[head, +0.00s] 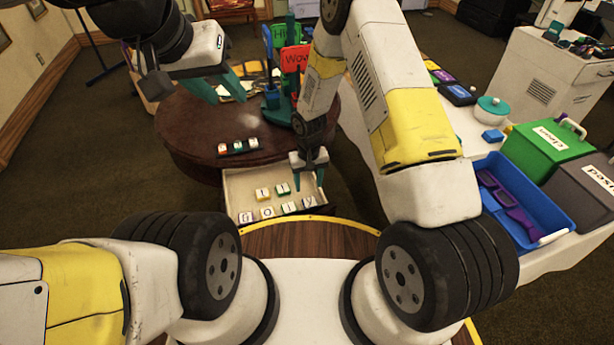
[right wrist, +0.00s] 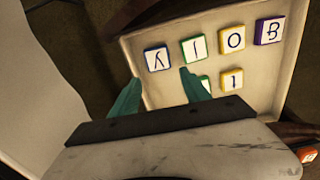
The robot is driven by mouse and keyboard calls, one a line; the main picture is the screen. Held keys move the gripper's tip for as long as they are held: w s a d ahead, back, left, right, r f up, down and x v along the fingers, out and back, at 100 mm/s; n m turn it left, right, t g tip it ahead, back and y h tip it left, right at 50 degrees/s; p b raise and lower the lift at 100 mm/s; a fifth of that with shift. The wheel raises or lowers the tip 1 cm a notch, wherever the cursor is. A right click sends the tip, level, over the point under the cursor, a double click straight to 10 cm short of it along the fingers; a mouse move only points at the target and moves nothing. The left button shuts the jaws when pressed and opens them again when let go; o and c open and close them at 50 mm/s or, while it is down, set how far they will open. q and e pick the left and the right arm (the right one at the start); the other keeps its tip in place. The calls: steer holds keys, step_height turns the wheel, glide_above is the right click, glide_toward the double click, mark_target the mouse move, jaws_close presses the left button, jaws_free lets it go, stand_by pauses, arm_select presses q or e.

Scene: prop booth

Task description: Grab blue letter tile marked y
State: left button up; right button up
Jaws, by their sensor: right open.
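The blue-edged tile marked y (head: 308,201) lies in the pale open drawer (head: 236,181), at the right end of the nearer row of tiles. In the right wrist view the y tile (right wrist: 157,57) appears upside down, just beyond the fingertips and roughly in line with the gap between them. My right gripper (head: 310,180) is open and empty above the drawer; it also shows in the right wrist view (right wrist: 161,80). My left gripper (head: 218,90) is open and empty over the round table, far from the tile.
A green-edged tile (right wrist: 194,48) sits beside the y tile, then a yellow one (right wrist: 232,38) and a purple one (right wrist: 269,30). Two more tiles lie in the other row.

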mark_target(309, 200)
step_height(309, 200, down, 8)
steer(key=shift+d+r, duration=0.1)
steer(key=shift+r, duration=0.15)
steer(key=c, duration=1.1)
